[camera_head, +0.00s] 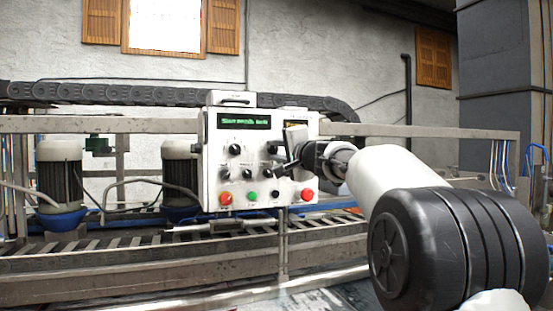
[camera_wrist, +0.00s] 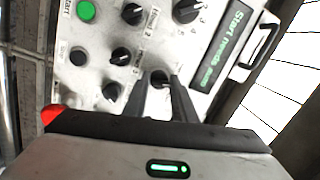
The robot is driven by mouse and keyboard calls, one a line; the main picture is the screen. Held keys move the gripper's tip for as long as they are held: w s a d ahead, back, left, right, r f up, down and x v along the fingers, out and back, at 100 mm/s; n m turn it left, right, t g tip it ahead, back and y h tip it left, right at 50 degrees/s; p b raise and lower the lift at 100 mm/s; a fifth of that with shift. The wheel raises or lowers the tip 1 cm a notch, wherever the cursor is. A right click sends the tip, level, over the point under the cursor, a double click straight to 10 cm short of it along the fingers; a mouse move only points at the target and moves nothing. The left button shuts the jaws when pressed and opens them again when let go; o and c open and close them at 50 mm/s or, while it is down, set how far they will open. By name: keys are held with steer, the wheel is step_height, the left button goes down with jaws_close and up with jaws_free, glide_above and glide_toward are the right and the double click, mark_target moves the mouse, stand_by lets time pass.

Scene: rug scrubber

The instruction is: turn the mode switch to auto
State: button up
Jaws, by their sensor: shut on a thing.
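The white control panel (camera_head: 212,160) stands in the middle of the head view. My gripper (camera_head: 285,160) comes in from the right against its upper right part. In the wrist view my gripper (camera_wrist: 162,90) has its two dark fingers on either side of a black knob (camera_wrist: 160,77), shut on it. This knob sits where the mode switch would be; its label is hidden or too small to read, and its pointer direction cannot be told. The green display (camera_wrist: 226,45) seems to read "Start needs auto".
Other black knobs (camera_wrist: 122,55) sit close beside the gripped one. Below are a green button (camera_head: 251,196), a black button (camera_head: 276,193) and red buttons (camera_head: 307,195).

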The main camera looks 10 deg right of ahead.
steer(key=m, duration=0.2)
steer(key=m+b, duration=0.1)
steer(key=m, duration=0.1)
steer(key=m+b, duration=0.1)
steer(key=m, duration=0.1)
steer(key=shift+f+t, duration=0.25)
steer(key=shift+t, duration=0.05)
steer(key=m+h, duration=0.1)
steer(key=m, duration=0.4)
steer(key=shift+m+b, duration=0.3)
steer(key=shift+m, duration=0.1)
steer(key=o, duration=1)
steer(key=shift+r, duration=0.2)
